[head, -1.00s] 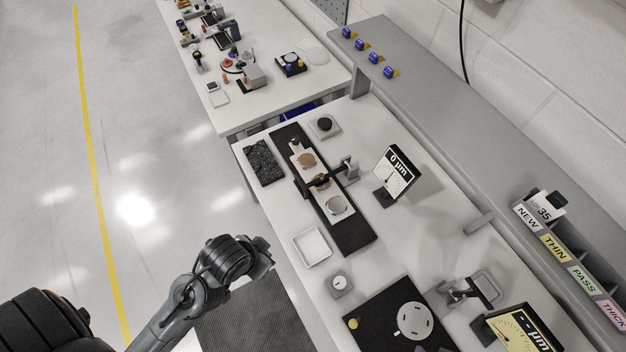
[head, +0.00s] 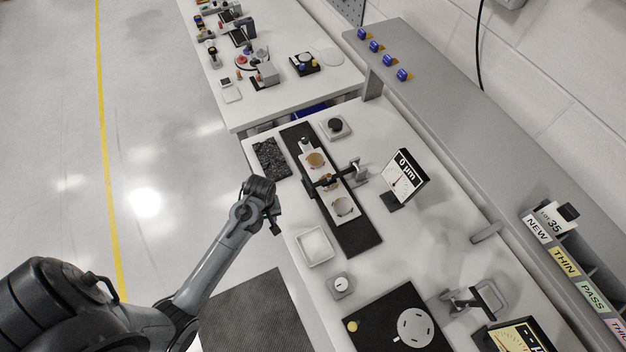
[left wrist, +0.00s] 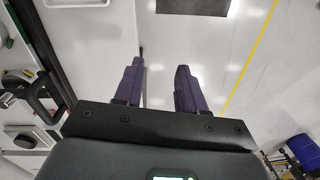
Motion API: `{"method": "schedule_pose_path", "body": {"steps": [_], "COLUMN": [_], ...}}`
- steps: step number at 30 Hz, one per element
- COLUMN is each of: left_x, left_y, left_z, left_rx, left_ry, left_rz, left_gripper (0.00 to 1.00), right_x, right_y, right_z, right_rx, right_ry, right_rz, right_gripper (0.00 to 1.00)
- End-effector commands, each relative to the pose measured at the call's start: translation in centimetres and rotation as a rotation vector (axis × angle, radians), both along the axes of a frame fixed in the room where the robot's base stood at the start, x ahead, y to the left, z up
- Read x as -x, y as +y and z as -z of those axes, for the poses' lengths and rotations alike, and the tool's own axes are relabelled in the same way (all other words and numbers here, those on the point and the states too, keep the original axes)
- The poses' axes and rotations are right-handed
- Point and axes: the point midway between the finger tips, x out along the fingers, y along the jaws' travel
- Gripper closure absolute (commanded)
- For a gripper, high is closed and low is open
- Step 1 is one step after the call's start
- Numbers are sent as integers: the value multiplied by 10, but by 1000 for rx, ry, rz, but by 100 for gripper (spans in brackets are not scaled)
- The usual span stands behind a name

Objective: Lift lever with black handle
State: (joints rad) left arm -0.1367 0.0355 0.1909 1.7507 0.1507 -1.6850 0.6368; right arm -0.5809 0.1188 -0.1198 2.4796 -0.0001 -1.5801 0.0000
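The black-handled lever (head: 330,181) lies across the mirror fixture's black base plate (head: 355,236) in the head view, with its grey bracket at the right. My left gripper (head: 273,222) is in front of the table's left edge, to the left of the fixture and apart from the lever. In the left wrist view its two dark fingers (left wrist: 157,85) are spread with nothing between them. A black curved handle (left wrist: 42,98) shows at the left edge of that view, outside the fingers; I cannot tell if it is the lever's. My right gripper is not in view.
A white tray (head: 314,247) and a small gauge block (head: 340,285) sit on the table below the fixture. A black textured pad (head: 271,158) is at its left. A "0 µm" display (head: 403,180) stands to the right. Open floor lies left of the table.

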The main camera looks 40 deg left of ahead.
Motion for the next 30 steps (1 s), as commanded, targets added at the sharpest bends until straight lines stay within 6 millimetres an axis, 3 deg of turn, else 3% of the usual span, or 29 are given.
{"method": "schedule_pose_path", "body": {"steps": [1,6,12,15,19,30], "left_x": [-26,-97,-154,-167,-173,-183], "left_y": [5,12,12,11,10,5], "left_z": [-3,-29,-77,-89,-86,-31], "left_rx": [23,88,121,125,125,125], "left_ry": [-16,-89,-202,-230,-239,-239], "left_rz": [-57,-149,-166,-163,-161,-159], "left_gripper": [60,60,60,60,60,60], "right_x": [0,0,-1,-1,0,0], "right_y": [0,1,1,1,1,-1], "right_z": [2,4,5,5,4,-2], "right_rx": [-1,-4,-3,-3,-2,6], "right_ry": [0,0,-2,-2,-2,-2], "right_rz": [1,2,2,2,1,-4], "right_gripper": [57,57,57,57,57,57]}}
